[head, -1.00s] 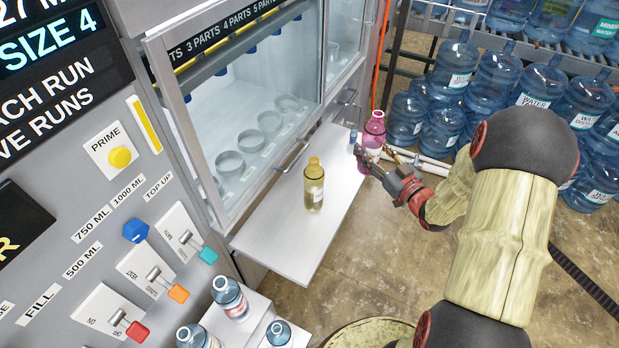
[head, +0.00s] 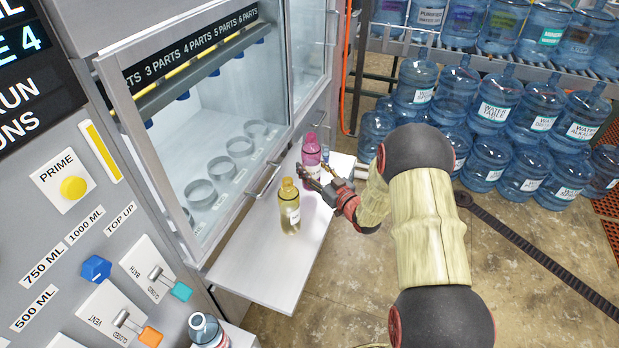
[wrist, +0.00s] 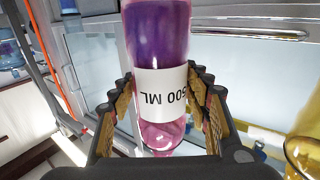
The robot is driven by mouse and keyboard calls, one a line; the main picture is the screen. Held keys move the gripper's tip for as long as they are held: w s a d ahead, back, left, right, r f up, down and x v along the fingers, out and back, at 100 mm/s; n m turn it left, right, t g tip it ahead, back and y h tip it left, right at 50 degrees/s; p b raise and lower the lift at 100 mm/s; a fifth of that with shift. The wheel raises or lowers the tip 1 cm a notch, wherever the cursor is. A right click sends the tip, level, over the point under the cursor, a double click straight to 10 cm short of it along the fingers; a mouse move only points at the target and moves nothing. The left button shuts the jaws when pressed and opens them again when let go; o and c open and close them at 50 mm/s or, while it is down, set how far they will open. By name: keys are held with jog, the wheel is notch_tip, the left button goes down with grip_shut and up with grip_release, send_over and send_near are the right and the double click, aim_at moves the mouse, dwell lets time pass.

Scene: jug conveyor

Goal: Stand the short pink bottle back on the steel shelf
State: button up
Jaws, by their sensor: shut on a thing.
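The pink bottle (head: 311,152) has a pink cap and a white label that reads 500 ML in the wrist view (wrist: 162,95). My gripper (head: 325,182) is shut on it, with a finger on each side in the wrist view. In the head view the bottle looks upright over the far end of the steel shelf (head: 258,262). Its lower part is partly hidden by my gripper, and I cannot tell whether its base touches the shelf.
A yellow bottle (head: 289,210) stands on the shelf close to the near side of my gripper. A small blue-capped item (head: 325,152) is just behind the pink bottle. The glass cabinet (head: 235,120) borders the shelf on the left. The shelf's near part is bare.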

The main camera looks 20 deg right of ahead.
jog(key=shift+w+f, duration=0.15)
jog(key=shift+w+a+f+b, duration=0.1)
jog(key=shift+f+b, duration=0.35)
jog(key=shift+f, duration=0.45)
jog(key=shift+w+a+f+b, duration=0.1)
jog(key=shift+f+b, duration=0.35)
jog(key=shift+f, duration=0.4)
jog(key=shift+f, duration=0.25)
jog(key=o, duration=1.4)
jog(key=shift+o, duration=0.2)
jog(key=shift+r, duration=0.15)
